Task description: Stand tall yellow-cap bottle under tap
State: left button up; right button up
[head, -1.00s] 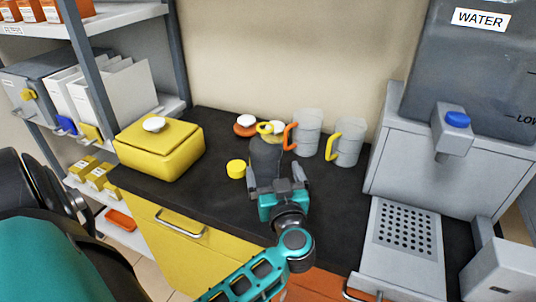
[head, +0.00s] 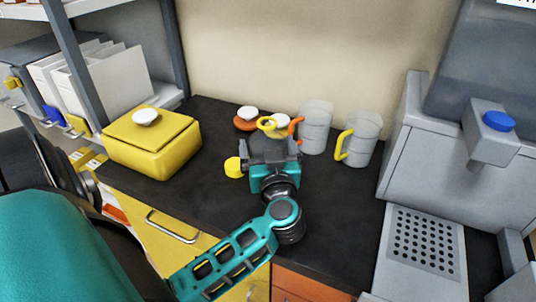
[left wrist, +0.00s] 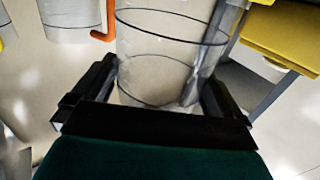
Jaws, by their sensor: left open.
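A clear, tall bottle (left wrist: 165,50) with dark ring lines stands between the fingers of my left gripper in the left wrist view. Its top is out of that view. My left gripper is open, with a finger on each side of the bottle (left wrist: 155,95); contact cannot be told. The tap (head: 491,130) with a blue knob sticks out of the grey water dispenser at right, above a perforated drip tray (head: 425,245). My right gripper is not seen.
Clear jugs with an orange handle (head: 316,128) and a yellow handle (head: 359,140) stand close on the right. A yellow lidded box (head: 150,145) stands left, and a small yellow piece (head: 233,167) beside the gripper. The dark counter (head: 335,215) is free in front of the jugs.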

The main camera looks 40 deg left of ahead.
aim_at(268, 123)
pick_arm(q)
jog(key=shift+r, duration=0.1)
jog(key=c, duration=1.1)
jog(key=shift+o, duration=0.2)
notch_tip(268, 123, up, 8)
jog(key=p, duration=0.3)
notch_tip(268, 123, up, 12)
